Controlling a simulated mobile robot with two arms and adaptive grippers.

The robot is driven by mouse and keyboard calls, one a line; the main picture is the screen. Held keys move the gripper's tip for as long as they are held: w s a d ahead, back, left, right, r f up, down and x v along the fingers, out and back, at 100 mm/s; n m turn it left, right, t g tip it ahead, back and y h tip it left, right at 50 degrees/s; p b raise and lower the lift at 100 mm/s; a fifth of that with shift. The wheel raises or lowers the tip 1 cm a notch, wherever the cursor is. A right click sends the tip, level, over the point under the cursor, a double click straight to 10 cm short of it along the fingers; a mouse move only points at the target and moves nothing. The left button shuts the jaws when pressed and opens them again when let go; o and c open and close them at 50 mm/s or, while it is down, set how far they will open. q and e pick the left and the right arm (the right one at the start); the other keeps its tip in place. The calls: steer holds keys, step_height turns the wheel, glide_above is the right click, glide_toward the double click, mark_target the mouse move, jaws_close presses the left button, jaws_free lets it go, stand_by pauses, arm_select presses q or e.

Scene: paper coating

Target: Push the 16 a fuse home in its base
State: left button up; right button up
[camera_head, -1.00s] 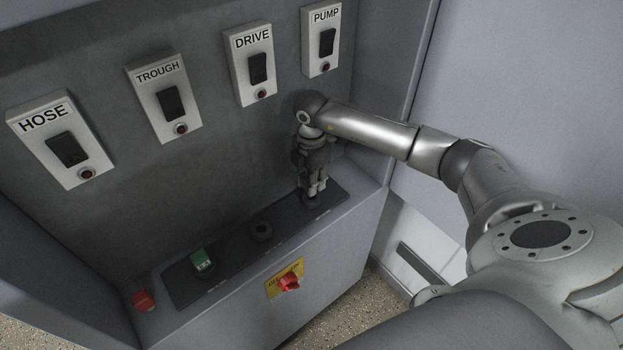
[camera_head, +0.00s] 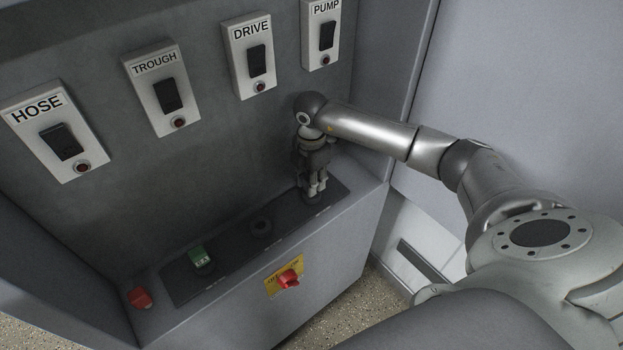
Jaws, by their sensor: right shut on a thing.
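My right gripper (camera_head: 316,193) points down at the right end of the dark strip (camera_head: 236,247) on the ledge. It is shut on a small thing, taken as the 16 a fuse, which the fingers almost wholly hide. The base under the fingertips is hidden too, so I cannot tell how deep the fuse sits. An empty-looking round dark base (camera_head: 261,227) is in the middle of the strip. A green fuse (camera_head: 199,256) with a small unreadable label stands near its left end. My left gripper is not in view.
A red block (camera_head: 140,298) lies on the ledge left of the strip. A red knob (camera_head: 289,279) on a yellow plate juts from the front face. Switch boxes HOSE (camera_head: 85,152), TROUGH (camera_head: 180,104), DRIVE (camera_head: 261,82) and PUMP (camera_head: 336,55) line the back wall.

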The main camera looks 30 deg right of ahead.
steer(key=shift+f+b, duration=0.35)
steer(key=shift+f, duration=0.25)
steer(key=o, duration=1.1)
steer(key=shift+r, duration=0.15)
step_height(320, 180, up, 12)
steer(key=shift+f, duration=0.1)
steer(key=shift+f, duration=0.1)
